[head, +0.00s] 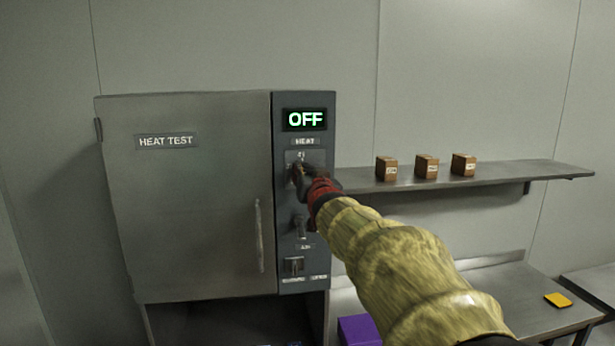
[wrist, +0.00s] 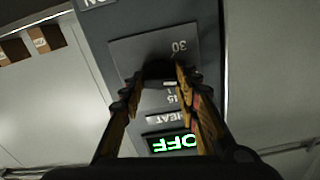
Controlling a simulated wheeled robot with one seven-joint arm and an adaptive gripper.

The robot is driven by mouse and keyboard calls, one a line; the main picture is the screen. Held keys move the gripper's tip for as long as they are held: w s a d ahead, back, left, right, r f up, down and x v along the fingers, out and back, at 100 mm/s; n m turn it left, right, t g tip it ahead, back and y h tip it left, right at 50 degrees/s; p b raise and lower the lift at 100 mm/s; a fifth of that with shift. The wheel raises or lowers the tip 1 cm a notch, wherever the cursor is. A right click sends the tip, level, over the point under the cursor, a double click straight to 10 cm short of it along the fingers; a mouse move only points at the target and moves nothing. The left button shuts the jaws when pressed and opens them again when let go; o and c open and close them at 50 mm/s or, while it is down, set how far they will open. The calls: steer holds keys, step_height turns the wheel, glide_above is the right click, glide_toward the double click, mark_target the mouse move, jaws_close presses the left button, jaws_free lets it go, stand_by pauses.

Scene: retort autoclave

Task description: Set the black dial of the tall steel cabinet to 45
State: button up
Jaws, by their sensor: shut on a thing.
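The tall steel cabinet (head: 190,220) stands left of centre in the head view, its door marked HEAT TEST shut. Its dark control panel has a lit display (head: 305,119) reading OFF, with a HEAT label below. My gripper (head: 300,175) is at the upper dial, hiding most of it in the head view. In the wrist view, which is upside down, my gripper (wrist: 158,76) has its fingers on both sides of the black dial (wrist: 160,70) and is shut on it. A 30 mark shows on the dial plate; other marks and the pointer are partly hidden or unclear.
A lower knob (head: 300,226) and a switch (head: 293,266) sit below on the panel. A wall shelf (head: 540,172) at right holds three brown boxes (head: 426,167). A steel table (head: 510,285) below bears a yellow item (head: 558,300). A purple box (head: 358,330) is low beside the cabinet.

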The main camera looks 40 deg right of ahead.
steer(key=m+p, duration=0.1)
steer(key=m, duration=0.5)
steer(key=shift+m, duration=0.3)
steer(key=m+p, duration=0.1)
steer(key=m, duration=0.5)
steer(key=shift+f+m, duration=0.1)
steer(key=shift+m, duration=0.2)
steer(key=o, duration=1.2)
steer(key=shift+c, duration=0.2)
steer(key=shift+s, duration=0.1)
steer(key=v, duration=1.2)
steer(key=shift+d, duration=0.1)
